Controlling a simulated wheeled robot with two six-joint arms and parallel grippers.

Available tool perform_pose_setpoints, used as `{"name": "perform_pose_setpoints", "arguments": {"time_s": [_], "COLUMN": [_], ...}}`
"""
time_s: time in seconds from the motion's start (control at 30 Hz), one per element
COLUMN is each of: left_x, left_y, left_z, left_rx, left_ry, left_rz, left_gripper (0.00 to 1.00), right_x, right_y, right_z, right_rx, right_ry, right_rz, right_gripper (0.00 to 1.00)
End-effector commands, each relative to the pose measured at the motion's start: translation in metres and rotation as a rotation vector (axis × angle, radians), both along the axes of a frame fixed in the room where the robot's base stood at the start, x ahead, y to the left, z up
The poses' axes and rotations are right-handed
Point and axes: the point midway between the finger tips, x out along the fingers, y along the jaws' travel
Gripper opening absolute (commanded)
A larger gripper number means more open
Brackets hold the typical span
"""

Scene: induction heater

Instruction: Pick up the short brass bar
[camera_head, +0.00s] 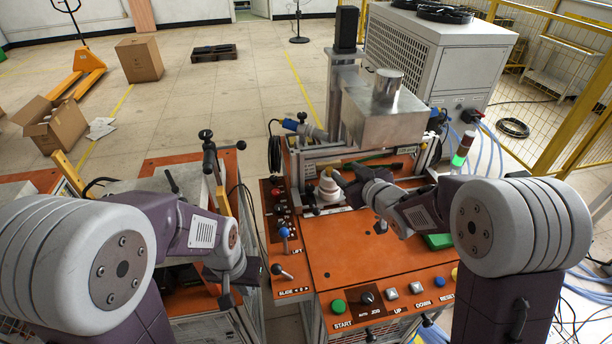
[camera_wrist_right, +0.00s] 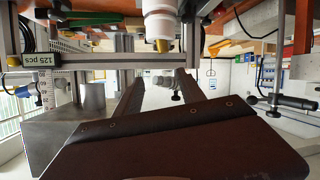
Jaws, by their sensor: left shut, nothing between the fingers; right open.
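The short brass bar (camera_head: 331,171) appears as a small brass-coloured end at the top of a white cup-like holder (camera_head: 328,190) on the orange machine. In the right wrist view, the brass end (camera_wrist_right: 163,46) protrudes from the white holder (camera_wrist_right: 159,22); the rest of the bar is hidden. My right gripper (camera_head: 347,181) is open beside the top of the holder. In the right wrist view, its dark fingers (camera_wrist_right: 157,78) are spread, with the brass end just beyond the gap. I cannot tell whether they touch it. My left gripper (camera_head: 229,295) is shut and empty, low at the left.
A metal box (camera_head: 384,118) on a frame stands behind the holder. The orange panel (camera_head: 370,262) has levers (camera_head: 284,236) at its left and buttons along its front. A signal light (camera_head: 462,152) stands at the right. Another orange bench (camera_head: 185,160) lies left, across a gap.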

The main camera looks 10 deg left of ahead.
Motion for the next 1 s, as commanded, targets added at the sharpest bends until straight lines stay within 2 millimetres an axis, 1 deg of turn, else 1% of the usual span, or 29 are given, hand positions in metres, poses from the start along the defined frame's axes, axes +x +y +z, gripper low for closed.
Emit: {"name": "perform_pose_setpoints", "arguments": {"time_s": [0.03, 0.1, 0.27, 0.5, 0.7, 0.9, 1.0], "left_x": [0.0, 0.0, 0.0, 0.0, 0.0, 0.0, 0.0], "left_y": [0.0, 0.0, 0.0, 0.0, 0.0, 0.0, 0.0], "left_z": [-0.008, -0.011, -0.01, -0.004, -0.002, 0.007, 0.008], "left_rx": [0.0, 0.0, 0.0, 0.0, 0.0, 0.0, 0.0], "left_ry": [0.0, 0.0, -0.001, -0.001, 0.0, -0.001, 0.0], "left_rz": [0.0, 0.0, 0.0, 0.0, 0.0, 0.0, 0.0], "left_gripper": [0.0, 0.0, 0.0, 0.0, 0.0, 0.0, 0.0], "right_x": [-0.001, -0.002, -0.002, 0.025, 0.033, 0.062, 0.07], "right_y": [0.002, 0.005, 0.006, 0.02, 0.024, 0.04, 0.044], "right_z": [-0.014, -0.02, -0.021, -0.033, -0.037, -0.051, -0.055], "right_rx": [-0.001, -0.002, -0.003, -0.004, -0.004, -0.003, -0.003], "right_ry": [0.012, 0.02, 0.021, 0.024, 0.023, 0.022, 0.023], "right_rz": [0.005, 0.009, 0.011, 0.012, 0.011, 0.011, 0.01], "right_gripper": [0.47, 0.47, 0.47, 0.47, 0.47, 0.47, 0.47]}}
